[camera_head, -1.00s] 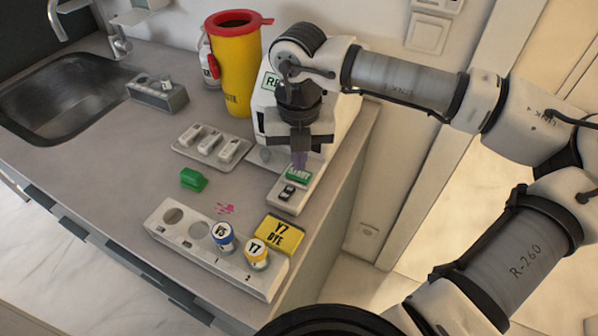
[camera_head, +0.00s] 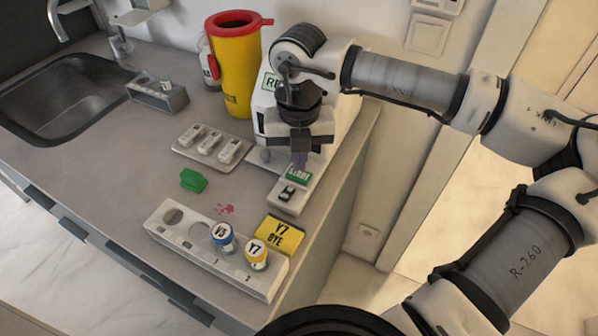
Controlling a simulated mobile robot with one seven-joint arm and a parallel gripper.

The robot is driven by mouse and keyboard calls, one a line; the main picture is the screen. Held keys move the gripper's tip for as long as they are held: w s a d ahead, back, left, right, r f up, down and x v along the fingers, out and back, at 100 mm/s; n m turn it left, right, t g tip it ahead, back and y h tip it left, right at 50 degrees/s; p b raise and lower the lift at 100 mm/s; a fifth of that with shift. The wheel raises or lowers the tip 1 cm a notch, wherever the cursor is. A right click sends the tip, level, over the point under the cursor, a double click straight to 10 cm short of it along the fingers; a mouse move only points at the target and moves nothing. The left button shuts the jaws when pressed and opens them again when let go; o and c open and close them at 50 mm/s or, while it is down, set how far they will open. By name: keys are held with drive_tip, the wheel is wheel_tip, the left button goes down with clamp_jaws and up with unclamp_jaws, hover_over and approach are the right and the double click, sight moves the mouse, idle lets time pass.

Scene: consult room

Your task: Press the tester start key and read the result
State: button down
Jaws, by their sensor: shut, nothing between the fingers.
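The white tester (camera_head: 259,112) stands at the back right of the counter, its screen partly hidden behind my arm; only a green patch with "RE" (camera_head: 271,82) shows. Its green START key (camera_head: 298,176) is on the low front part of the tester. A small dark-and-white piece (camera_head: 288,193) sits in front of the key. My gripper (camera_head: 299,163) is shut and empty, pointing down with its fingertips at the rear edge of the START key. I cannot tell whether the tips touch the key.
A rack (camera_head: 190,243) holds vials V5 (camera_head: 222,236) and Y7 (camera_head: 255,252), beside a yellow Y7 DYE block (camera_head: 281,233). A green block (camera_head: 193,180), pink stain (camera_head: 225,209), cassette tray (camera_head: 189,151), yellow bin (camera_head: 237,70) and sink (camera_head: 62,92) are leftward.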

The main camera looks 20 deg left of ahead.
sight(299, 174)
drive_tip(key=shift+f+b, duration=1)
drive_tip(key=shift+b, duration=0.05)
idle(0.5)
drive_tip(key=shift+r, duration=0.15)
drive_tip(key=shift+r+p, duration=1.6)
drive_tip(key=shift+r, duration=1.8)
